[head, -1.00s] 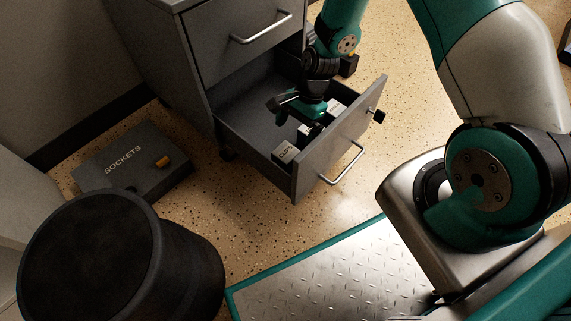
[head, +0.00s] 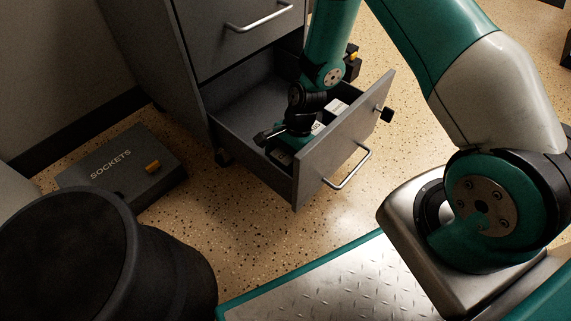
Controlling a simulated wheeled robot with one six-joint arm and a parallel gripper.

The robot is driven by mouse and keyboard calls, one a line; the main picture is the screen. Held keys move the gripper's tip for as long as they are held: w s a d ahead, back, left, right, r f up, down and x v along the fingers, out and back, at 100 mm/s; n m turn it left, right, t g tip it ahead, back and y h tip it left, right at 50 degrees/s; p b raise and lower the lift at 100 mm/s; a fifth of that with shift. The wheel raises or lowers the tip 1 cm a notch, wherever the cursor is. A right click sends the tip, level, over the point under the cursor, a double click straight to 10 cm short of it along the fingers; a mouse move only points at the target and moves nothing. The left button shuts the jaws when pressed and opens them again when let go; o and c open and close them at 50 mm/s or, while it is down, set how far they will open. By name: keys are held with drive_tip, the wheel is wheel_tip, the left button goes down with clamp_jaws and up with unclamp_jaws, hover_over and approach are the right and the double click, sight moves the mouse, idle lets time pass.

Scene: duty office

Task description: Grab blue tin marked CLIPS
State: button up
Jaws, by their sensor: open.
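The tin (head: 282,158) that reads CLIPS in the earlier picture lies at the near left end of the open lower drawer (head: 318,160). It looks dark grey in this light, and my gripper now covers most of it, including its label. My gripper (head: 278,141) points down into the drawer, open, just above or around the tin. I cannot tell whether the fingers touch it.
Lighter-topped boxes lie farther along the drawer, one beside my gripper and one white-topped box (head: 337,106) toward the right. The drawer front with its handle (head: 350,168) stands close. A SOCKETS case (head: 122,168) and a black round bin (head: 75,250) are left.

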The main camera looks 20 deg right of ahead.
drive_tip(key=shift+r, duration=0.1)
drive_tip(key=c, duration=1.1)
